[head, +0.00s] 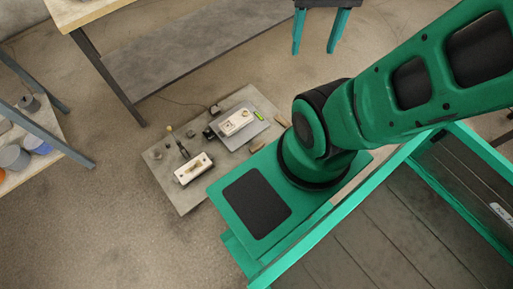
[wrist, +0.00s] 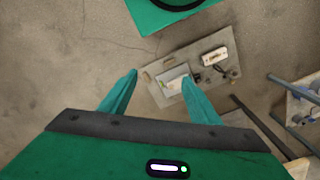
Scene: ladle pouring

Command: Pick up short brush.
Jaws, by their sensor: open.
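My gripper (head: 315,48) is at the top of the head view, open and empty, high above the floor and well apart from the grey board (head: 185,203). Its two green fingers (wrist: 159,76) spread apart in the wrist view. I cannot surely tell which item is the short brush. A slim dark tool with a pale tip (head: 181,146) stands or leans by the near white block (head: 193,168). Small brownish pieces lie at the board's right side, one of them near the far edge (head: 282,120).
A second white block (head: 236,122) sits on a grey plate with a small yellow-green item (head: 260,116) beside it. A workbench (head: 90,10) stands at the back left, and a shelf with pots (head: 14,157) at the left. The floor left of the board is clear.

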